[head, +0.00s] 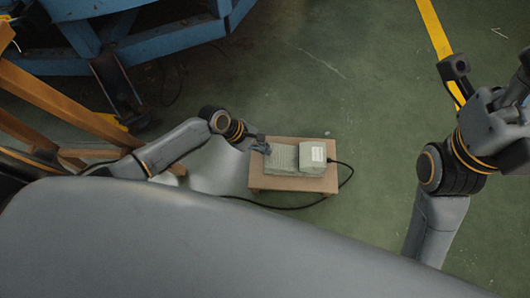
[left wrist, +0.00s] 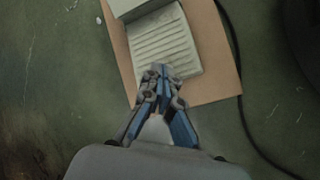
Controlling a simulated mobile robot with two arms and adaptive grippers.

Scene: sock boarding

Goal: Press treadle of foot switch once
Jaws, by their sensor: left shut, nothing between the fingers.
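The foot switch sits on a small brown board (head: 293,186) on the green floor. Its ribbed grey-green treadle (head: 282,159) is on the left, and its pale housing (head: 313,157) with a white label is on the right. My left gripper (head: 262,147) is shut and empty at the treadle's left end. In the left wrist view the gripper (left wrist: 160,72) overlaps the near edge of the ribbed treadle (left wrist: 163,42). I cannot tell whether the fingertips touch it. My right arm shows at the right, but its gripper fingers are not visible.
A black cable (head: 350,172) loops from the housing and runs back below the board. A blue metal frame (head: 150,45) stands at the upper left, with an orange-brown wooden frame (head: 60,98) beside it. A yellow floor stripe (head: 433,25) is at the upper right. The floor above the board is clear.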

